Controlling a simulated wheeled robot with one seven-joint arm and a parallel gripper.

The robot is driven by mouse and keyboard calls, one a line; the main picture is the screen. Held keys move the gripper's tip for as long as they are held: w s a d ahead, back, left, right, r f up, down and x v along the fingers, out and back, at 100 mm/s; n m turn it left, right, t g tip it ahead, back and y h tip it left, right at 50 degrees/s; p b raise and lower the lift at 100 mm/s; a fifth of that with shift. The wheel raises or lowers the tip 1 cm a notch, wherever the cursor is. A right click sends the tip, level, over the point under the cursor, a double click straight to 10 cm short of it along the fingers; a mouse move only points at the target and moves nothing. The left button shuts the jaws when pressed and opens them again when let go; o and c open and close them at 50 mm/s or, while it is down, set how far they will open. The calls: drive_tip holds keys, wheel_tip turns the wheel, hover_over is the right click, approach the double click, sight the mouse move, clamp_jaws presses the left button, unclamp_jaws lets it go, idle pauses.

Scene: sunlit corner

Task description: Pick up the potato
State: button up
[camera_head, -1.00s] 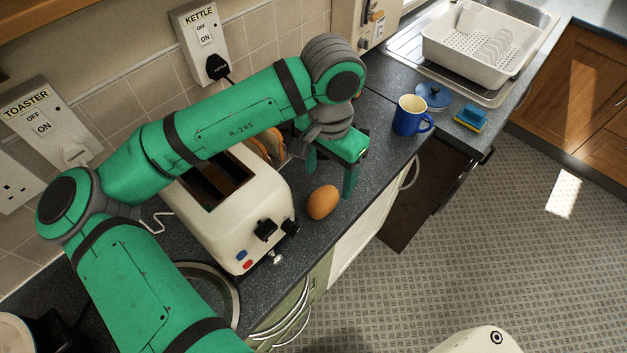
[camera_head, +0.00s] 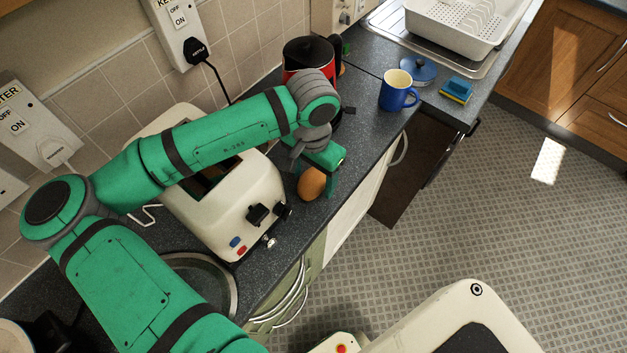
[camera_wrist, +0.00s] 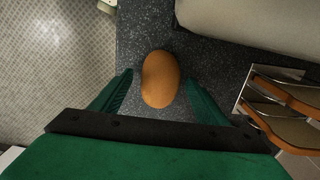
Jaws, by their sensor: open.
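The potato (camera_head: 311,183) is brown and oval and lies on the dark worktop beside the toaster's right end. In the wrist view the potato (camera_wrist: 160,79) lies between my two green fingers, with a gap on each side. My gripper (camera_head: 318,176) is open and low over the worktop at the potato; its fingers also show in the wrist view (camera_wrist: 158,95). In the head view part of the gripper covers the potato's upper edge.
The cream toaster (camera_head: 205,212) stands close left of the potato. A red kettle (camera_head: 309,55) and blue mug (camera_head: 397,92) stand farther back. The worktop's front edge is close on the right.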

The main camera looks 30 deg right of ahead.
drive_tip(key=shift+f, duration=0.3)
drive_tip(key=shift+c, duration=0.6)
drive_tip(key=c, duration=1.1)
drive_tip(key=shift+r, duration=0.1)
drive_tip(key=shift+c, duration=0.2)
drive_tip(key=shift+r, duration=0.45)
wheel_tip(320, 180, up, 2)
drive_tip(key=shift+r, duration=0.2)
drive_tip(key=s+a+r, duration=0.8)
drive_tip(key=s+r, duration=0.1)
drive_tip(key=s, duration=0.1)
drive_tip(key=shift+s+a+r, duration=0.25)
drive_tip(key=shift+s+r, duration=0.05)
drive_tip(key=shift+s, duration=0.1)
